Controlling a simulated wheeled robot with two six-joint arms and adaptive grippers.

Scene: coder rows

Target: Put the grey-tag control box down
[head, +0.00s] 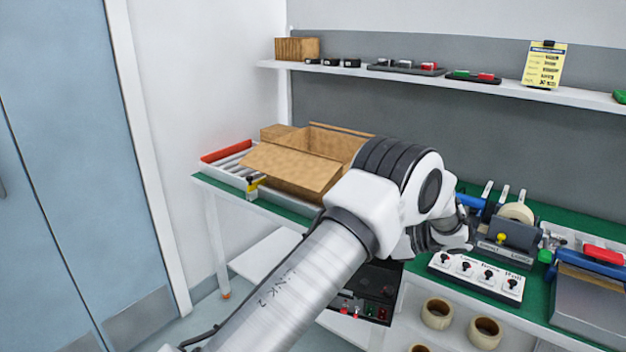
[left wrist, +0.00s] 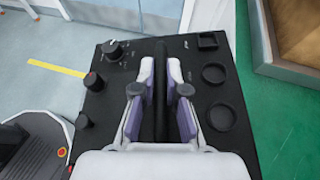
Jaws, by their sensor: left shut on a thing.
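The black control box (left wrist: 215,85) fills the middle of the left wrist view, with knobs on its left side and round recesses on its right. My left gripper (left wrist: 160,95) is shut on a dark bar-like handle on its top. In the head view the box (head: 378,283) shows partly below my left arm, in front of the table edge, with red and green buttons on its face. My arm hides the rest of it and the gripper's fingers. I cannot make out a grey tag. My right gripper is not in view.
The green-topped table (head: 285,223) carries an open cardboard box (head: 290,168) on rollers at left and a white switch panel (head: 478,277) at right. Tape rolls (head: 437,313) sit on the lower shelf. Open floor lies left of the box in the wrist view.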

